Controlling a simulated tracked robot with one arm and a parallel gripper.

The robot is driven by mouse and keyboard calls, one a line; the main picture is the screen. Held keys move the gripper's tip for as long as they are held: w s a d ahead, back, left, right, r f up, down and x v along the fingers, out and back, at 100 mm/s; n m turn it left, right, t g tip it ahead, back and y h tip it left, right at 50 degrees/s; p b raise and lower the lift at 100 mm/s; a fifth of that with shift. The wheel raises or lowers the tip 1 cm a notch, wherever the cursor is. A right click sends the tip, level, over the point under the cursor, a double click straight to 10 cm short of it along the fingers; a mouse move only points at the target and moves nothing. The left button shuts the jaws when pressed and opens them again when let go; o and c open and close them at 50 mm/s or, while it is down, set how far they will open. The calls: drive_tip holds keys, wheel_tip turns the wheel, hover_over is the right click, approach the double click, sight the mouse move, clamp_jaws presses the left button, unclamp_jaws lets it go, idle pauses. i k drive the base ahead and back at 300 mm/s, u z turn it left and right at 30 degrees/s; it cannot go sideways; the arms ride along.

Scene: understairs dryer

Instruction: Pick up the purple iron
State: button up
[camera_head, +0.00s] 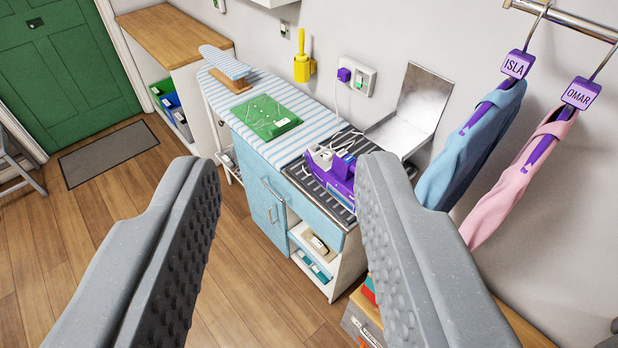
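The purple iron (335,168) has a white top part and a cord. It rests on a dark slatted rack (313,186) at the right end of the blue-and-white striped ironing board (303,133). Its right end is close to the right finger's edge in the picture. My gripper (285,190) is open and empty, with its two grey fingers wide apart in the foreground. The iron appears farther off, beyond the fingertips and toward the right one.
A green board (266,117) lies on the ironing surface. A bent metal sheet (418,103) stands right of the iron. Blue (473,143) and pink (522,176) garments hang at right. A purple plug (344,74) sits in the wall socket. The wooden floor (60,215) at left is mostly clear.

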sight(336, 176)
drive_tip(key=u, duration=0.1)
drive_tip(key=i, duration=1)
drive_tip(key=z, duration=0.05)
